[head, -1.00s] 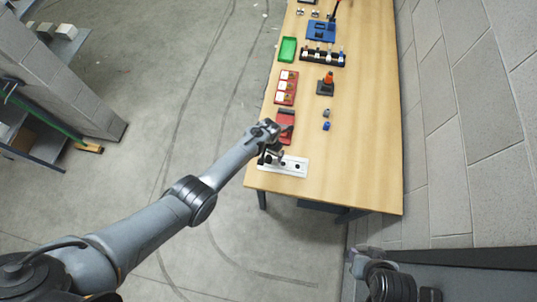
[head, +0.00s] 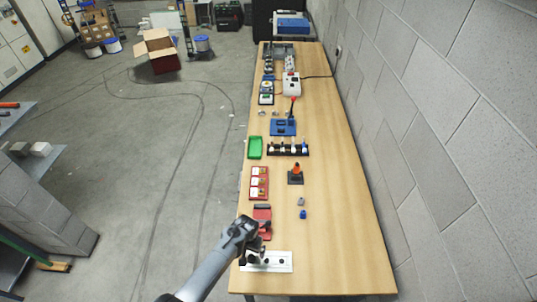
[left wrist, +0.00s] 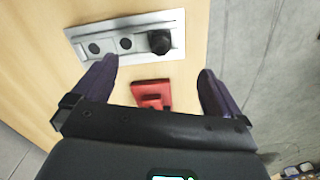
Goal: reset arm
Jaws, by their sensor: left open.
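My left gripper (head: 252,254) hovers over the near left corner of the bench, at the left part of a white panel (head: 285,262) with black round fittings. My right gripper is out of view.
The wooden bench (head: 335,215) holds a red tray (head: 259,183), a green tray (head: 255,148), small blue parts (head: 303,214), an orange-topped black stand (head: 296,174) and a blue fixture with a lever (head: 284,127). A block wall (head: 420,150) borders the right.

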